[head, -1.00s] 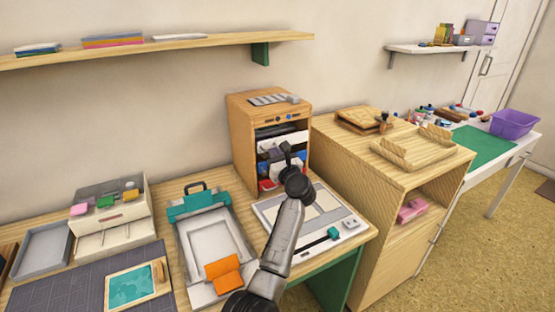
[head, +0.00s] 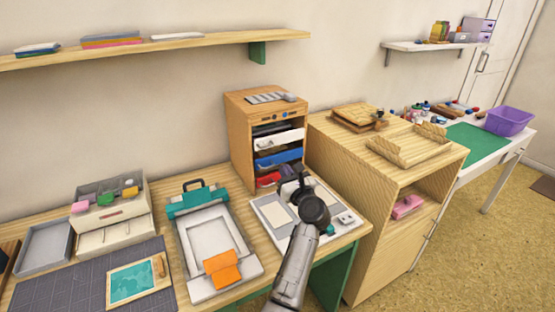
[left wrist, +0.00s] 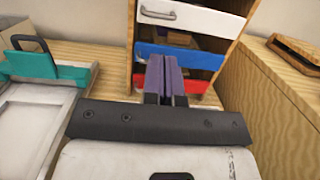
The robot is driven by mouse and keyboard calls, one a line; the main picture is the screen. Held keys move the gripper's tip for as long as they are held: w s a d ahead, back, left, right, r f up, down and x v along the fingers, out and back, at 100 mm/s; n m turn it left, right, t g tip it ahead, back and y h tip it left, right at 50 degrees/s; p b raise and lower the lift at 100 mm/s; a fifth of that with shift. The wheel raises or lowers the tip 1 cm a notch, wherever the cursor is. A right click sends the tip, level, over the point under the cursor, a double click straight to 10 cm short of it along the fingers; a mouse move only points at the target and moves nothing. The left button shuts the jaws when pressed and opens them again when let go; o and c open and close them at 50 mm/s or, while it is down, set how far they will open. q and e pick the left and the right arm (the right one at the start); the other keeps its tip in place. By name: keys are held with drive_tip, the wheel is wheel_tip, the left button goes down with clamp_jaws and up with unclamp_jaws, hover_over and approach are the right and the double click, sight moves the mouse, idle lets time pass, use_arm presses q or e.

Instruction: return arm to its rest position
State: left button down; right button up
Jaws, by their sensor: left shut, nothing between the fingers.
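My left gripper (head: 295,182) is in front of the wooden drawer cabinet (head: 240,140), over the light flat device (head: 275,215) on the table. In the left wrist view its two fingers (left wrist: 166,80) are together and hold nothing, pointing toward the cabinet's drawers. The white drawer (left wrist: 190,18), blue drawer (left wrist: 190,55) and red drawer (left wrist: 197,84) show there. My left arm (head: 295,265) rises from the bottom of the head view and hides part of the flat device. My right gripper is not in view.
The teal-and-white press (head: 208,245) with an orange flap stands left of my arm. A wooden cabinet (head: 375,190) with trays on top stands to the right. A wall shelf (head: 150,48) runs above. Open air lies above the table's front edge.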

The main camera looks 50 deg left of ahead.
use_arm(q)
drive_tip(key=v, duration=0.4)
drive_tip(key=shift+d+p, duration=0.2)
drive_tip(key=shift+p, duration=0.15)
drive_tip(key=shift+r, duration=0.1)
